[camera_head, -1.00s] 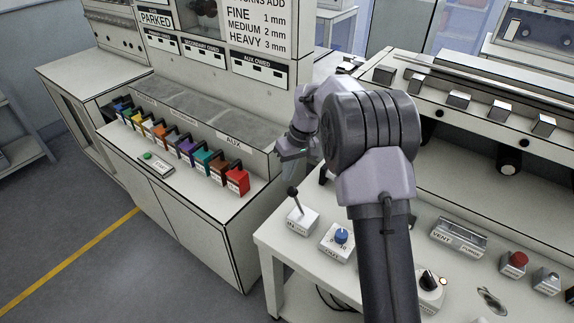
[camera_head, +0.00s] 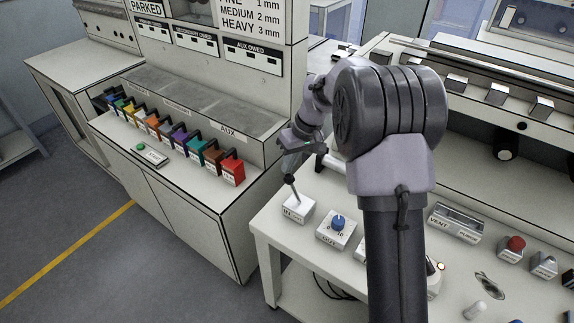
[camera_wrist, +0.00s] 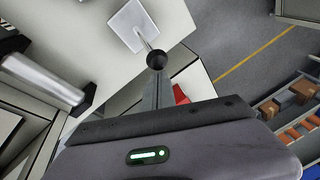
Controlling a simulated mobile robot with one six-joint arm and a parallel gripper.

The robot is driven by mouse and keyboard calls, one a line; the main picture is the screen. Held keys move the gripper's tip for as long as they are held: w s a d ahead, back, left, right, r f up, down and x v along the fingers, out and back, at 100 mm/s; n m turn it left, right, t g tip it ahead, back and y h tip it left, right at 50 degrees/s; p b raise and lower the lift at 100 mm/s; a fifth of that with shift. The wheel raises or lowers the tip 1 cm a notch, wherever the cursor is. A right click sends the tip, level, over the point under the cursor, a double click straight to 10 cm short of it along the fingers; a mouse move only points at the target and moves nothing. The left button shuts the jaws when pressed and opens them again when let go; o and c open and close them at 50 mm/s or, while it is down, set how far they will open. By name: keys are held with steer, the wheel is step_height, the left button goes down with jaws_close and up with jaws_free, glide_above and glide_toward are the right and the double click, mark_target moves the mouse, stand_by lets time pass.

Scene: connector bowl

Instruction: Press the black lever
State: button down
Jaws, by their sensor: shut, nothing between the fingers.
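The black lever (camera_head: 294,189) is a thin stem with a round black knob on a small white base box (camera_head: 299,210), near the left end of the white bench. Its stem leans slightly to the left in the head view. In the wrist view, the black knob (camera_wrist: 157,60) sits just beyond the fingertips, with the stem running up to the box. My gripper (camera_head: 289,173) is shut and empty, its tips right at the knob. It also shows in the wrist view (camera_wrist: 158,76). I cannot tell whether the tips touch the knob.
A blue knob box (camera_head: 337,229) stands just right of the lever. A vent box (camera_head: 455,222) and a red button (camera_head: 515,244) are farther right. A cabinet with several coloured blocks (camera_head: 232,170) stands to the left, across a gap.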

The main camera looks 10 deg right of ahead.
steer(key=shift+s+d+b, duration=0.25)
steer(key=shift+s+b, duration=0.05)
steer(key=shift+b, duration=0.05)
steer(key=s+d, duration=0.4)
steer(key=shift+s+d+r+t+b, duration=0.15)
steer(key=shift+s+r+t+b, duration=0.15)
steer(key=shift+s+r+b, duration=0.15)
steer(key=shift+w+f, duration=0.1)
steer(key=shift+w, duration=0.05)
steer(key=shift+w+a+f, duration=0.3)
steer(key=shift+w+a, duration=0.2)
